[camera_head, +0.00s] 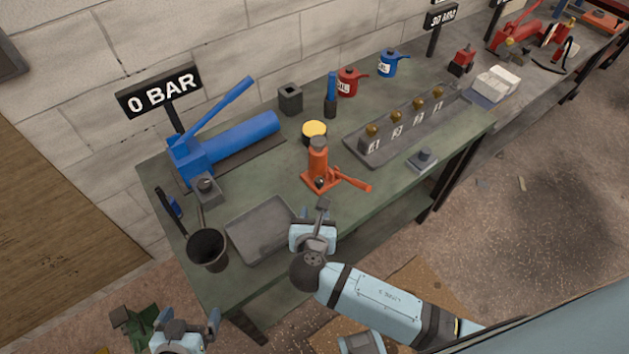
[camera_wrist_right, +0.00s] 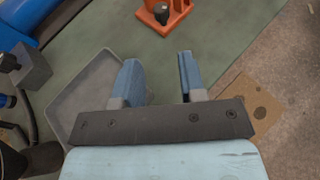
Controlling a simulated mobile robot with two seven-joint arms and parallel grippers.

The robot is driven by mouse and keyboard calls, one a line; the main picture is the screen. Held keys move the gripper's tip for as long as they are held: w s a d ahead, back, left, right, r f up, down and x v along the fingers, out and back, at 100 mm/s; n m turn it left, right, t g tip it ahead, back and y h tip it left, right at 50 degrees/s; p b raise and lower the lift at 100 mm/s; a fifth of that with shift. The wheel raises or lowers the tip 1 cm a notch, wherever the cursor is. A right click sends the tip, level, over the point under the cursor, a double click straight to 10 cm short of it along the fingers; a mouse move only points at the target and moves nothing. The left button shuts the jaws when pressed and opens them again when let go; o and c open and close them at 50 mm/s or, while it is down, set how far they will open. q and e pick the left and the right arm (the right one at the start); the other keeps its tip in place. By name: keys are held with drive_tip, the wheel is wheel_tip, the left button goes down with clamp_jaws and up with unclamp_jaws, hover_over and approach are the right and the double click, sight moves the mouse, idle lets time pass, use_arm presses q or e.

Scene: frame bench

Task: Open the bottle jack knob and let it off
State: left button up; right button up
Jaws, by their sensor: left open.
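The orange bottle jack (camera_head: 318,162) stands upright on the green bench, with a grey top, a flat base and an orange handle (camera_head: 352,182) pointing right. A small dark knob (camera_head: 321,182) sits low on its near side; it also shows at the top of the right wrist view (camera_wrist_right: 161,14). My right gripper (camera_head: 311,213) is at the bench's near edge, just short of the jack and apart from it. Its two fingers (camera_wrist_right: 160,65) are spread, with nothing between them. My left gripper (camera_head: 186,325) is open and empty at the bottom left, off the bench.
A grey tray (camera_head: 262,253) lies beside my right gripper, with a black cup (camera_head: 207,248) to its left. A blue cylinder (camera_head: 240,135) lies behind, near a yellow-topped can (camera_head: 314,130). A rack with several brass-topped pieces (camera_head: 375,155) stands right of the jack.

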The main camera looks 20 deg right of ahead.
sight(321, 184)
drive_tip(key=x, duration=1.3)
drive_tip(key=shift+w+d+f, duration=0.1)
drive_tip(key=shift+w+d, duration=0.1)
drive_tip(key=shift+w, duration=0.1)
drive_tip(key=c, duration=0.7)
drive_tip(key=shift+o, duration=0.2)
drive_tip(key=n+y+p, duration=0.1)
drive_tip(key=p, duration=0.1)
drive_tip(key=n+y+p, duration=0.1)
drive_tip(key=shift+d+r+n+t+y+p, duration=0.25)
drive_tip(key=shift+r+n+t+y+p, duration=0.05)
drive_tip(key=shift+r+t+p, duration=0.1)
drive_tip(key=shift+f+n+y+p, duration=0.25)
drive_tip(key=shift+n+y+p, duration=0.15)
drive_tip(key=shift+n+y, duration=0.45)
drive_tip(key=shift+y, duration=0.35)
drive_tip(key=shift+f, duration=0.15)
drive_tip(key=o, duration=0.7)
drive_tip(key=shift+c, duration=0.2)
